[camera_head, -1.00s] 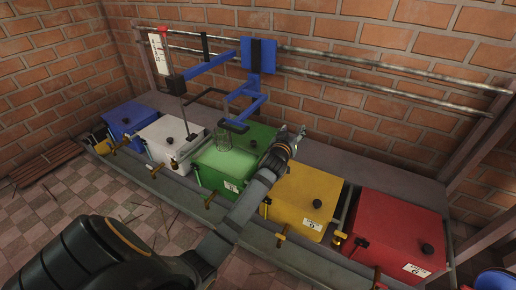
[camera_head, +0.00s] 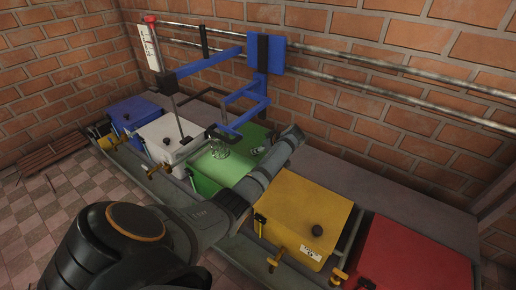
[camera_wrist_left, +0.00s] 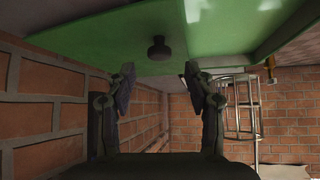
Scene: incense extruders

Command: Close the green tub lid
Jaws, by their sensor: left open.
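The green tub (camera_head: 206,174) stands in the row between the white and yellow tubs. Its green lid also shows in the left wrist view (camera_wrist_left: 90,45), across the top of the picture, with a black knob (camera_wrist_left: 158,48) on it. My left gripper (camera_wrist_left: 160,82) is open and empty, its two fingers pointing at the lid with the knob between and beyond the tips. In the head view my left arm crosses the tub's right side and hides part of it, and the gripper (camera_head: 258,152) is small there. I cannot tell how fully the lid is seated. My right gripper is out of view.
A brick wall is behind.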

